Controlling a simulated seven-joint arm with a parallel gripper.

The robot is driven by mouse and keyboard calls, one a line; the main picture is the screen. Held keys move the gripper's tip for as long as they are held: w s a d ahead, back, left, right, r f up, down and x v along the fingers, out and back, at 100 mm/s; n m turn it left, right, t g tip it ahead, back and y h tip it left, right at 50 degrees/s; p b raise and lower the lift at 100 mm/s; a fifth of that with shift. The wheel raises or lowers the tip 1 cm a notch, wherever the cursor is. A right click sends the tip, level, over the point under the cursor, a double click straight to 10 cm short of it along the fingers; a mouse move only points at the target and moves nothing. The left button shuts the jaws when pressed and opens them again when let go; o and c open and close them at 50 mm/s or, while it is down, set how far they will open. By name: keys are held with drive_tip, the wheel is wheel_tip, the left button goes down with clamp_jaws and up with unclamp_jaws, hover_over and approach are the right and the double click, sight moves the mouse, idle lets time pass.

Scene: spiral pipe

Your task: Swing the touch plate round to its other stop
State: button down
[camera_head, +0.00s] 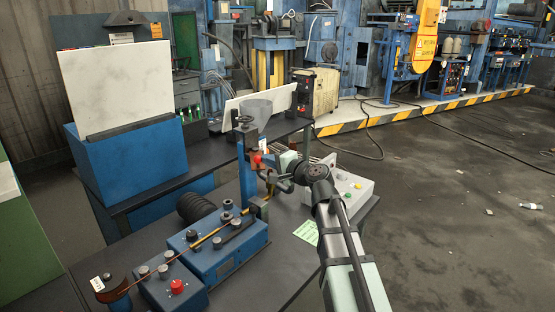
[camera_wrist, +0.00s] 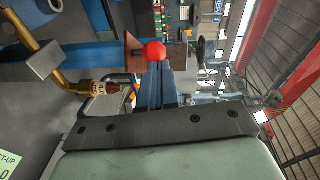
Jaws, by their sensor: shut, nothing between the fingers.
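My gripper (camera_head: 271,177) is shut and empty, close to the knob's right side in the head view. It also shows in the wrist view (camera_wrist: 157,72). I cannot tell whether the fingers touch the knob. The plate's hinge and stops are hidden.
A brass-coloured pipe (camera_wrist: 25,30) runs through a grey block left of my fingers. A grey box with buttons (camera_head: 345,185) stands behind my arm.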

drive_tip(key=w+a, duration=0.1)
drive_tip(key=a, duration=1.2)
drive_tip(key=shift+w+m+h, duration=0.3)
drive_tip(key=shift+w+h, duration=0.1)
